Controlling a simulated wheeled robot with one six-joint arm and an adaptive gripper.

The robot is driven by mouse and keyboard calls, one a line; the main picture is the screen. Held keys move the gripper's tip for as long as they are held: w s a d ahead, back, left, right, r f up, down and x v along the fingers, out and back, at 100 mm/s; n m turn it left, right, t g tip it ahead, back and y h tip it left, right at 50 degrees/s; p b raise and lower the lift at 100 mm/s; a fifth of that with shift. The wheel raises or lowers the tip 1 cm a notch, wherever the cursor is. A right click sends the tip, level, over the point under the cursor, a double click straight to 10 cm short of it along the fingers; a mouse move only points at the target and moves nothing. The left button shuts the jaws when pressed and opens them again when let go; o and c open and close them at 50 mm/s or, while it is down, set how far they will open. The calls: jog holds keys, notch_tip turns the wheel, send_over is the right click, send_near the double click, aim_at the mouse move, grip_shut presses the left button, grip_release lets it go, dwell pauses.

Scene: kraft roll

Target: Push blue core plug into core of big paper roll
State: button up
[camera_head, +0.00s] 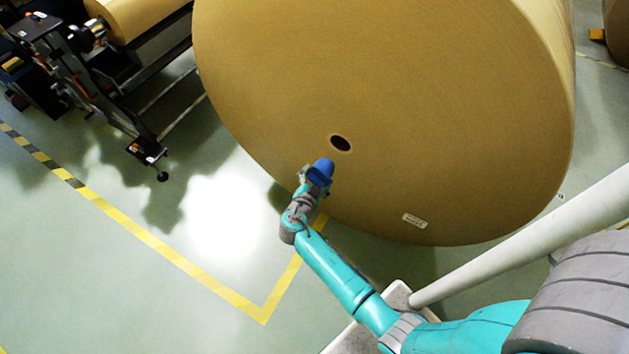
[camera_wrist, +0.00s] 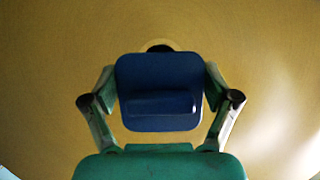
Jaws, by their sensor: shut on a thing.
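The big paper roll (camera_head: 430,100) fills the upper middle of the head view, its flat brown end facing me. Its core (camera_head: 341,143) is a dark round hole, empty in this view. My gripper (camera_head: 313,182) is shut on the blue core plug (camera_head: 322,168), just below and left of the core in the picture. In the wrist view the plug (camera_wrist: 158,85) shows its dark blue back plate with a raised bar, between the two fingers (camera_wrist: 160,100). The core's dark top edge (camera_wrist: 160,48) peeks out above the plug. The gap between plug and roll cannot be told.
A white label (camera_head: 414,220) is on the roll's lower face. A dark machine stand (camera_head: 95,85) with a smaller roll (camera_head: 135,15) is at upper left. Yellow floor tape (camera_head: 170,255) runs below the roll. The floor at lower left is clear.

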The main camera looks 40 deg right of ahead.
send_near(337, 146)
jog(key=shift+w+a+f, duration=0.1)
jog(key=shift+a+f, duration=0.05)
jog(key=shift+a, duration=0.4)
jog(key=shift+a+f, duration=0.15)
jog(key=shift+a, duration=0.45)
jog(key=shift+a+f, duration=0.1)
jog(key=shift+f, duration=0.05)
dwell(0.3)
jog(key=shift+w+d, duration=0.5)
jog(key=shift+d, duration=0.85)
jog(key=shift+w+d, duration=0.5)
jog(key=shift+d, duration=0.85)
jog(key=shift+w+d, duration=0.5)
jog(key=shift+d, duration=0.8)
dwell(1.4)
jog(key=shift+w+d, duration=0.1)
jog(key=shift+c, duration=1)
jog(key=o, duration=1.2)
jog(key=shift+d, duration=0.25)
